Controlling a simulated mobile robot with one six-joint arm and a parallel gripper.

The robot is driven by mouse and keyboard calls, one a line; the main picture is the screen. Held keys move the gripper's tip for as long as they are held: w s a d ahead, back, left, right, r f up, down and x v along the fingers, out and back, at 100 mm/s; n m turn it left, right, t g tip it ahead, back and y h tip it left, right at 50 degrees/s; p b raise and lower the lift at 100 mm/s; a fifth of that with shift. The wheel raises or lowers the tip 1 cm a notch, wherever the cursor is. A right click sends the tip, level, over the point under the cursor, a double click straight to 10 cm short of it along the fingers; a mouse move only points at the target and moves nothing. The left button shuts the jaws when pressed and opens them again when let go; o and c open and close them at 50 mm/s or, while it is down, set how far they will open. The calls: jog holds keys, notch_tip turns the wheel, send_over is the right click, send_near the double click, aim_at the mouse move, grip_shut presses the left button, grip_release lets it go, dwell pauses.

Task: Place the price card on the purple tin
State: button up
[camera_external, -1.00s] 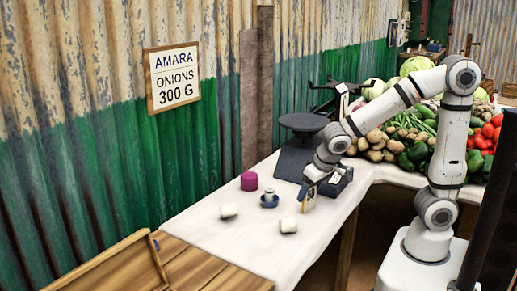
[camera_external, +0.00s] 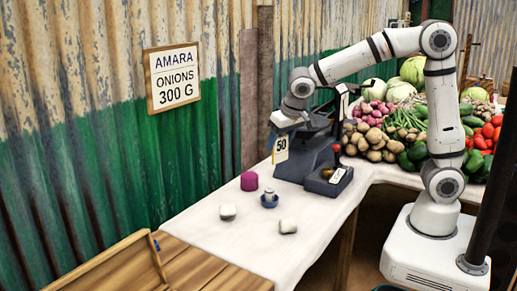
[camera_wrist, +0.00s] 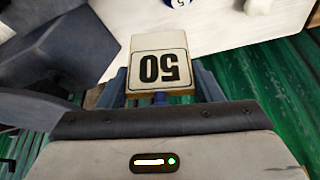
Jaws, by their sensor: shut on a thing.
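The price card (camera_external: 281,150), white with a black "50", hangs from my gripper (camera_external: 285,130). In the wrist view the card (camera_wrist: 160,68) shows upside down between the fingers of my gripper (camera_wrist: 163,92), which is shut on it. The card is held in the air in front of the dark scale, clear of the table. The purple tin (camera_external: 249,181) stands upright on the white table, below and left of the card in the outside view. Nothing is on the tin's top. I cannot make out the tin in the wrist view.
A dark scale (camera_external: 312,158) stands right behind the card. Vegetables (camera_external: 400,135) fill the back right. The corrugated wall (camera_external: 110,180) borders the table's left.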

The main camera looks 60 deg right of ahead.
jog(key=r+m+p, duration=0.1)
jog(key=r+p, duration=0.1)
jog(key=p, duration=0.5)
send_over(249, 175)
jog(key=shift+m+h, duration=0.3)
notch_tip(249, 175, down, 11)
jog(key=shift+w+d+r+p, duration=0.1)
jog(key=shift+d+p, duration=0.05)
jog(key=shift+p, duration=0.15)
jog(key=o, duration=0.9)
jog(key=shift+o, duration=0.2)
